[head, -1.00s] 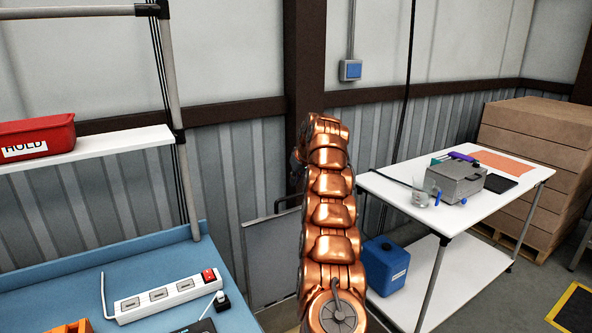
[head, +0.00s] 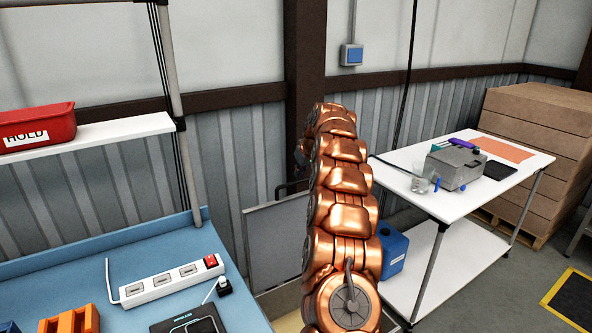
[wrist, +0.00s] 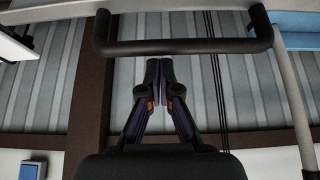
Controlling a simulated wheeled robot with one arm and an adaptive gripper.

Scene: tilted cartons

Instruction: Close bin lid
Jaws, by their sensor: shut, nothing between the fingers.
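A flat grey panel (head: 281,243) stands upright behind my arm in the head view. It looks like the raised bin lid, but my arm hides much of it. A dark handle (head: 288,187) shows at its top edge. In the wrist view a dark bar handle (wrist: 185,46) crosses the upper part of the picture. My gripper (wrist: 159,66) is shut and empty, its fingertips pointing toward this bar. They appear just below it in the picture; I cannot tell whether they touch. In the head view my arm hides the gripper. The bin's body is mostly hidden.
A blue bench (head: 110,262) with a power strip (head: 172,279) stands at left, under a shelf with a red HOLD bin (head: 40,122). At right are a white table (head: 407,176), a blue canister (head: 392,246) and stacked cartons (head: 540,140).

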